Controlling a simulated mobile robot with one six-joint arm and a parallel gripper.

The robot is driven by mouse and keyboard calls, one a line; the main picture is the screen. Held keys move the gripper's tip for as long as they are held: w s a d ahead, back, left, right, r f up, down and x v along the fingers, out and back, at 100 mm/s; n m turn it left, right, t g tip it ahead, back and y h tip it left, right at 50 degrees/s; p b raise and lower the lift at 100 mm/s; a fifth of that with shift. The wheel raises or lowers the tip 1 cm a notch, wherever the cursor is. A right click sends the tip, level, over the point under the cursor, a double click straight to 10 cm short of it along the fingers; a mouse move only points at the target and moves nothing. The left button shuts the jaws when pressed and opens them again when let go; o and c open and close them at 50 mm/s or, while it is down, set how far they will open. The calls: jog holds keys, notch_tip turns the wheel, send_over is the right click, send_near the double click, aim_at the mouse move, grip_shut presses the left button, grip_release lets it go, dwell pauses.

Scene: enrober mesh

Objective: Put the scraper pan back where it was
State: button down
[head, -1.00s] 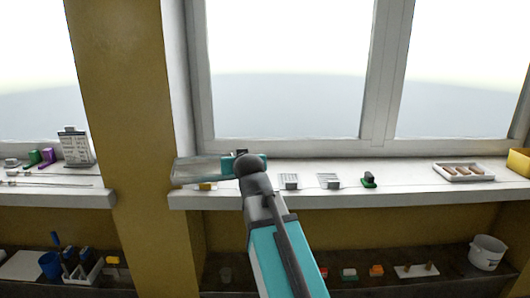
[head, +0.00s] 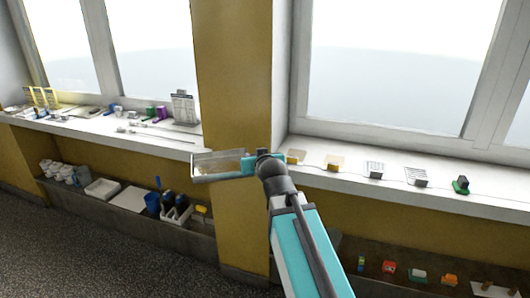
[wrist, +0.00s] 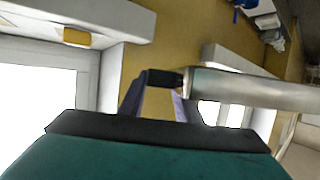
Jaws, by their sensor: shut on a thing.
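The scraper pan (head: 217,167) is a shallow, shiny metal tray in front of the yellow pillar in the head view. My gripper (head: 248,165) is shut on it at its right end and holds it in the air. In the wrist view the pan (wrist: 250,88) reaches off to the right, with a short dark handle (wrist: 164,79) between my gripper's fingers (wrist: 160,104). The pan's far end is cut off in that view. I cannot tell which spot on the sills the pan came from.
The left sill (head: 60,125) holds a grey clipboard-like stand (head: 184,107), long thin rods and small coloured items. The right sill (head: 400,190) holds several small blocks and cards. The yellow pillar (head: 235,90) stands between them. Lower shelves hold bins and a blue cup (head: 152,203).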

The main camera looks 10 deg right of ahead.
jog(key=shift+a+r+p, duration=0.25)
jog(key=shift+r+p, duration=0.3)
jog(key=shift+r, duration=0.1)
jog(key=shift+d+r+p, duration=0.15)
jog(key=shift+r+p, duration=0.7)
notch_tip(320, 180, up, 22)
jog(key=p, duration=2.1)
jog(key=shift+f+p, duration=0.25)
jog(key=shift+p, duration=0.05)
jog(key=shift+d, duration=0.2)
